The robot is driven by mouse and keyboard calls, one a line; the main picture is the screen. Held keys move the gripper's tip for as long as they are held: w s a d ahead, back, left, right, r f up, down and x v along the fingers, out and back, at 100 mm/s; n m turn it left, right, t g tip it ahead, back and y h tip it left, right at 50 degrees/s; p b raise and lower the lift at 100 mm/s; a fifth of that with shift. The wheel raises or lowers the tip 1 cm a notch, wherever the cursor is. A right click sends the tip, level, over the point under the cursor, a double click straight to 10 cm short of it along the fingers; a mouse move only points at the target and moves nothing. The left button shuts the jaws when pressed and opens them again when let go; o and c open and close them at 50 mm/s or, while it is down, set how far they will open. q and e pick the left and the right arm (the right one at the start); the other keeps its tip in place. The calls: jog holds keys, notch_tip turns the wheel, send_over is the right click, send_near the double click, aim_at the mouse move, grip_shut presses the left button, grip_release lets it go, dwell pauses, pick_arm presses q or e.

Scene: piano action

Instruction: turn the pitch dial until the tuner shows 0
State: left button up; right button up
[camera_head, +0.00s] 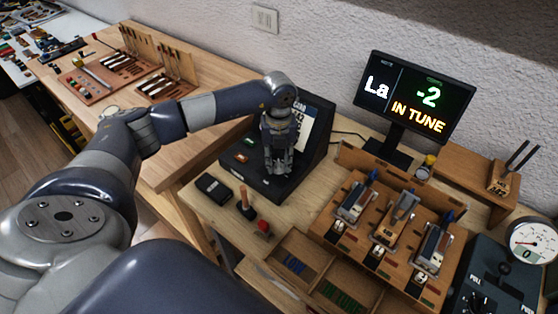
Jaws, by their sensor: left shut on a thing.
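The tuner screen (415,97) at the upper right reads "La", "-2" and "IN TUNE". My left gripper (278,168) points down onto the black sloped console (245,172) in the middle. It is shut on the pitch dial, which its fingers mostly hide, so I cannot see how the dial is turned. The console has a small green button and a red one to the left of the gripper, and a light printed panel behind it. My right gripper is not in view.
A wooden rack (390,235) with several piano action parts stands right of the console. A dark box (214,188) and a wooden-handled tool (246,203) lie in front. A round gauge (533,243) is at far right. Tool trays (108,75) are at far left.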

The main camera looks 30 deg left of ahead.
aim_at(278, 162)
pick_arm(q)
jog(key=shift+n, duration=1.6)
jog(key=o, duration=1.1)
jog(key=shift+c, duration=0.2)
jog(key=shift+r, duration=0.1)
notch_tip(278, 162, up, 12)
